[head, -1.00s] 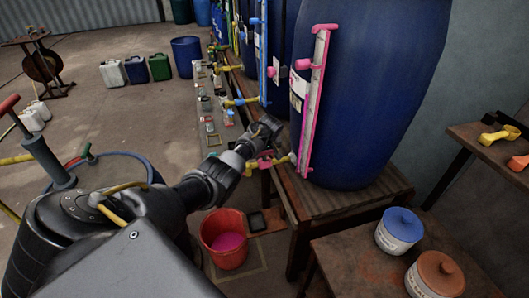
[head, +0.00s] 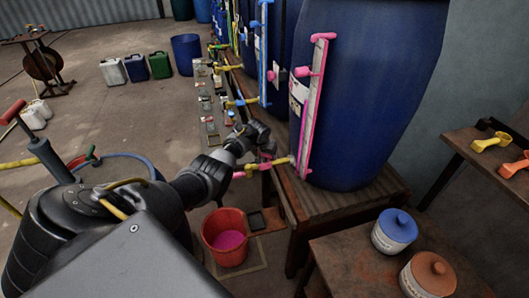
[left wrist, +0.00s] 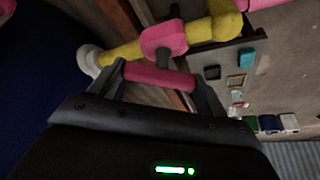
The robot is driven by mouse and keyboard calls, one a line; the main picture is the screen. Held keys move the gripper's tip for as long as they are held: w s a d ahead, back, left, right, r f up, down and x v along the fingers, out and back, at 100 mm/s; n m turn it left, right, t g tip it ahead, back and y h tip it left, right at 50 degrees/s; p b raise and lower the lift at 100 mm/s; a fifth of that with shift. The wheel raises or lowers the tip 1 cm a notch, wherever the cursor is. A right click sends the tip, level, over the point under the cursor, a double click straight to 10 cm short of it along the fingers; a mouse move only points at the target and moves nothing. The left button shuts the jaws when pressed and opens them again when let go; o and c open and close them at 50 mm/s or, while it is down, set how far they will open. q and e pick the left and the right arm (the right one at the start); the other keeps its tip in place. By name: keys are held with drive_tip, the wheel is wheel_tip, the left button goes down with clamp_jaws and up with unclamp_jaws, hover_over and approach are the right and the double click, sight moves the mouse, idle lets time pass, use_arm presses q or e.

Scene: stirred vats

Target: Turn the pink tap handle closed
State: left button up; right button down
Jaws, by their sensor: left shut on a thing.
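The pink tap handle (left wrist: 160,77) is a short bar on a stem from a pink collar (left wrist: 163,38) on the yellow tap (left wrist: 120,54). In the left wrist view my left gripper (left wrist: 159,80) is shut on this bar, with one finger at each end. In the head view my left gripper (head: 262,146) is at the tap (head: 281,161), below the pink-framed level gauge (head: 314,110) of the blue vat (head: 365,90). The gripper partly hides the handle there. My right gripper is out of view.
A red bucket (head: 211,240) with pink liquid stands on the floor below the tap. The wooden stand (head: 345,204) carries the vat. Blue and brown lidded jars stand on a table (head: 345,262) at the front right. More taps line the row behind.

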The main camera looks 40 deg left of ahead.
use_arm(q)
drive_tip(key=m+h, duration=0.1)
drive_tip(key=m, duration=0.2)
drive_tip(key=shift+f+b, duration=0.15)
drive_tip(key=shift+b, duration=0.25)
drive_tip(key=shift+f+m+h+b, duration=0.1)
drive_tip(key=shift+m+h+b, duration=0.3)
drive_tip(key=shift+m+b, duration=0.3)
drive_tip(key=m+h+b, duration=0.1)
drive_tip(key=m+b, duration=0.1)
drive_tip(key=b, duration=0.1)
drive_tip(key=m+b, duration=0.3)
drive_tip(key=b, duration=0.1)
drive_tip(key=shift+m+h, duration=0.3)
drive_tip(key=shift+h, duration=0.1)
drive_tip(key=shift+m+g+b, duration=0.3)
drive_tip(key=shift+g+b, duration=0.1)
drive_tip(key=shift+b, duration=0.45)
drive_tip(key=shift+r+m+b, duration=0.2)
drive_tip(key=shift+m+b, duration=0.1)
drive_tip(key=o, duration=1)
